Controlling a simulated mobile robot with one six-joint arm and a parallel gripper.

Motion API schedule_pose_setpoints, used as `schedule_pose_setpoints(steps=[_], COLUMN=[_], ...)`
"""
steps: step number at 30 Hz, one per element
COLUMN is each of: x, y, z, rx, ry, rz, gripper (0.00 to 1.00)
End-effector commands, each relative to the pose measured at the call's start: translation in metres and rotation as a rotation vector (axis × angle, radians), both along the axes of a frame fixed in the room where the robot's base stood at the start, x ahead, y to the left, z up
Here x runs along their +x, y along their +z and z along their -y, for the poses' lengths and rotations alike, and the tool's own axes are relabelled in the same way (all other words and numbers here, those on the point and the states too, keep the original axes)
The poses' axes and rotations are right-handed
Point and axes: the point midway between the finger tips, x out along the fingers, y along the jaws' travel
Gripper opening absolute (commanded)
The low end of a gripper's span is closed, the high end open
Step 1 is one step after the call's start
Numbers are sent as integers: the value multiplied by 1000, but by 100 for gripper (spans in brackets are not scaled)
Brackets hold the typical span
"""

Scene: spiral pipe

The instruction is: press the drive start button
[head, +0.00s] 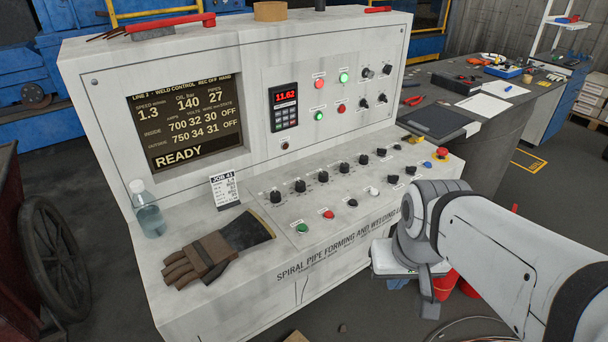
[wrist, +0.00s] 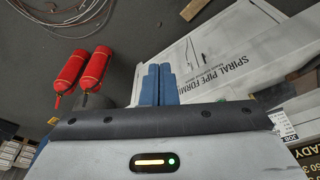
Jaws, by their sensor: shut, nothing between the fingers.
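The pale grey control console (head: 340,255) carries the buttons. On its sloping desk are a green button (head: 302,228) and a red button (head: 328,214) at the front left. On its upright panel are lit green buttons (head: 343,77) and (head: 319,116) and red buttons (head: 319,84) and (head: 341,108). The labels are too small to read, so I cannot tell which is drive start. My gripper's blue fingers (wrist: 158,84) are shut and empty. In the head view my gripper is low in front of the console's right end, apart from the buttons and partly hidden by my arm.
Black knobs (head: 300,186) line the desk, with a red mushroom button (head: 442,153) at its right end. A work glove (head: 203,258), a bottle (head: 148,212) and a job card (head: 225,190) occupy the left side. Red extinguishers (wrist: 86,70) stand on the floor near my gripper.

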Motion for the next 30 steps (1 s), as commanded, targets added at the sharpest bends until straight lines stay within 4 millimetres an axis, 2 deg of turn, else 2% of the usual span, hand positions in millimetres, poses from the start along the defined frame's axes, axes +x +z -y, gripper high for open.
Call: schedule_pose_setpoints(steps=[2, 5, 8, 10, 13, 15, 17, 18, 21, 24, 27, 30], x=[11, 42, 91, 131, 185, 215, 236, 244, 256, 257, 254, 251], y=[4, 13, 24, 30, 34, 33, 29, 24, 11, 0, -8, -13], z=[4, 16, 24, 22, 4, -17, -39, -57, -94, -123, -141, -149], rx=[-28, -107, -216, -288, -356, -375, -376, -348, -293, -231, -180, -154], ry=[21, 100, 231, 361, 578, 743, 872, 968, 1169, 1318, 1409, 1451], rz=[17, 71, 160, 236, 347, 422, 484, 517, 590, 645, 677, 692], gripper=[0, 0, 0, 0, 0, 0, 0, 0, 0, 0, 0, 0])
